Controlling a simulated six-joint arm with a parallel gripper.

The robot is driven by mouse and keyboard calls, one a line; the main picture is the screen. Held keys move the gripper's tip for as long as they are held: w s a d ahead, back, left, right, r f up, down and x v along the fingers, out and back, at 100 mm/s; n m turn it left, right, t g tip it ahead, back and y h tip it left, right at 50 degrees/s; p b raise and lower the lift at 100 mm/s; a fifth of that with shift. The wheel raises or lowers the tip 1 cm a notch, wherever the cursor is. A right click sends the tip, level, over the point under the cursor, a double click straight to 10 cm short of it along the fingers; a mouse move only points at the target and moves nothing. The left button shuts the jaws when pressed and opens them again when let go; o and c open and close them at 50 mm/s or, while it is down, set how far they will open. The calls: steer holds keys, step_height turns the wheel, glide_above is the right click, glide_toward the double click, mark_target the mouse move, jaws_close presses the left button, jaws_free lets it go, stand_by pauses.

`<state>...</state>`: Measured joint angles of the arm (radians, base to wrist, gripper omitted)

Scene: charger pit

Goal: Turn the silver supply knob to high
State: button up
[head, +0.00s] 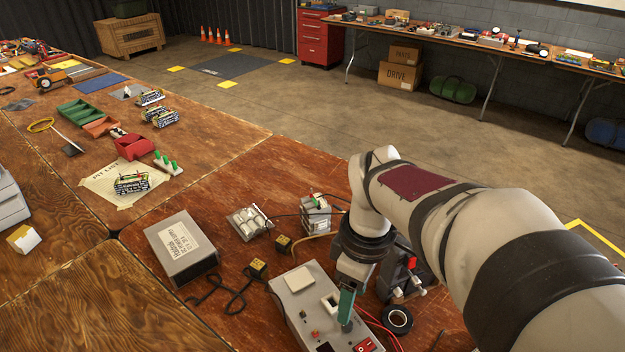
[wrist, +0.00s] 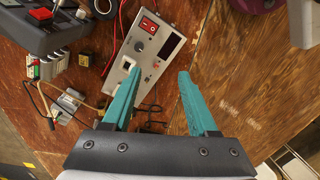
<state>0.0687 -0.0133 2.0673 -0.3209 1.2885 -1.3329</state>
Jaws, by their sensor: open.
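The grey supply box (head: 300,307) stands on the wooden table in the head view. It also shows in the wrist view (wrist: 146,74), with a round dark-grey knob (wrist: 139,46) on its panel, near a red rocker switch (wrist: 150,23) and a dark display (wrist: 172,45). The knob's setting is too small to read. My gripper (wrist: 158,75) is open, its teal fingers apart with nothing between them. Its fingers (head: 346,306) are over the box in the head view and hide part of the panel. In the wrist view the knob lies beyond the left fingertip, outside the gap.
A black tyre-like ring (head: 397,320) and red cables lie right of the box. A dark device (head: 405,278) stands behind my gripper. A labelled grey case (head: 181,248), black cable loops (head: 222,290) and small yellow-black blocks (head: 257,268) are to the left. Bare wood shows in the wrist view's right half.

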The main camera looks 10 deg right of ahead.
mark_target(348, 324)
steer(key=w+d+f+n, duration=0.2)
steer(key=w+n, duration=0.3)
steer(key=f, duration=1.5)
steer(key=shift+s+a, duration=0.15)
steer(key=shift+s, duration=0.05)
steer(key=shift+c, duration=0.3)
jaws_close()
